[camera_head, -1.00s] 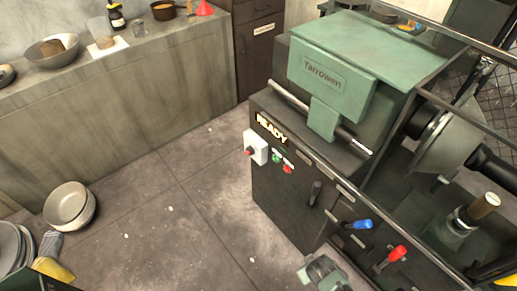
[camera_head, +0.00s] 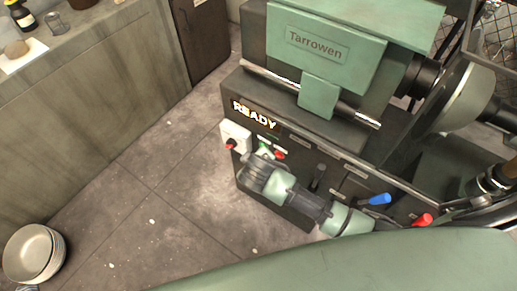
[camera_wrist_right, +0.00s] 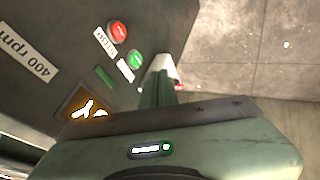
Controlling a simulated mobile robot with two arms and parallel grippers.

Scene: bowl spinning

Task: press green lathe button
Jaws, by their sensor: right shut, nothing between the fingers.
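The green lathe (camera_head: 318,42) has a dark front panel with a lit READY display (camera_head: 255,115). In the right wrist view the round green button (camera_wrist_right: 135,60) is in plain sight, below and right of the red stop button (camera_wrist_right: 118,31). In the head view the green button is largely behind my gripper, and the red stop button (camera_head: 280,155) is just right of it. My right gripper (camera_head: 256,161) is shut and empty, its tips close to the green button. In the right wrist view its fingers (camera_wrist_right: 159,82) are beside that button; contact cannot be told. My left gripper is out of view.
A white box with a red knob (camera_head: 234,138) sticks out left of the buttons. Blue (camera_head: 378,199) and red (camera_head: 422,219) lever handles are to the right. Bowls (camera_head: 34,254) are on the floor at the left. The floor between counter and lathe is clear.

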